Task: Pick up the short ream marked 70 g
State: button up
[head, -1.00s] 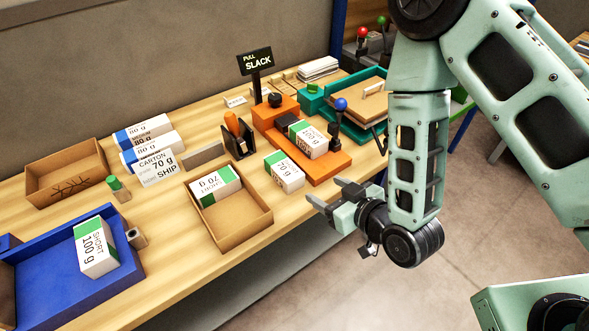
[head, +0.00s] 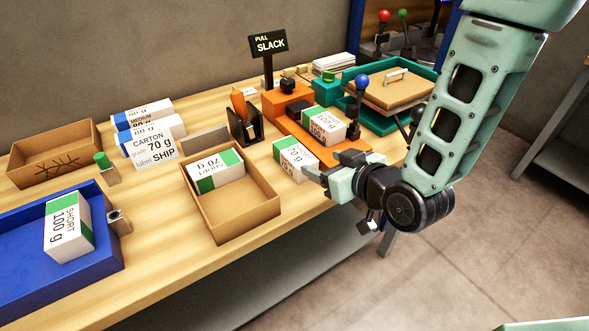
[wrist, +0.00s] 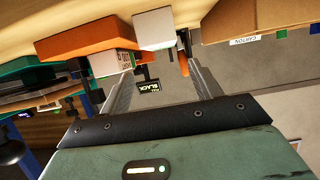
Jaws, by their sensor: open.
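A short white ream with a green band, marked 70 g (head: 295,160), lies on the table in front of the orange machine. A second one marked 70 g (head: 217,172) lies in the open cardboard carton (head: 248,222). My gripper (head: 321,164) is open and empty, just right of the ream on the table; in the head view its fingers overlap that ream's right end. I cannot tell if they touch. In the wrist view, the open fingers (wrist: 160,70) point towards a white block (wrist: 155,28), likely the same ream.
Another short ream (head: 324,126), its grade hard to read, sits on the orange machine (head: 355,153). A short 100 g ream (head: 68,227) lies in the blue tray (head: 25,275). A card (head: 150,147) reads carton 70 g, ship.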

aim_at(298, 154)
jog(key=shift+w+a+f+b, duration=0.1)
jog(key=shift+f+b, duration=0.2)
jog(key=shift+b, duration=0.5)
jog(key=shift+w+a, duration=0.1)
jog(key=shift+w, duration=0.05)
jog(key=x, duration=0.3)
jog(key=shift+w+a+r+p, duration=0.1)
jog(key=shift+w+a+p, duration=0.1)
jog(key=shift+p, duration=0.2)
jog(key=shift+p+x, duration=0.75)
jog(key=shift+x, duration=2.35)
jog(key=shift+s, duration=0.1)
jog(key=c, duration=0.9)
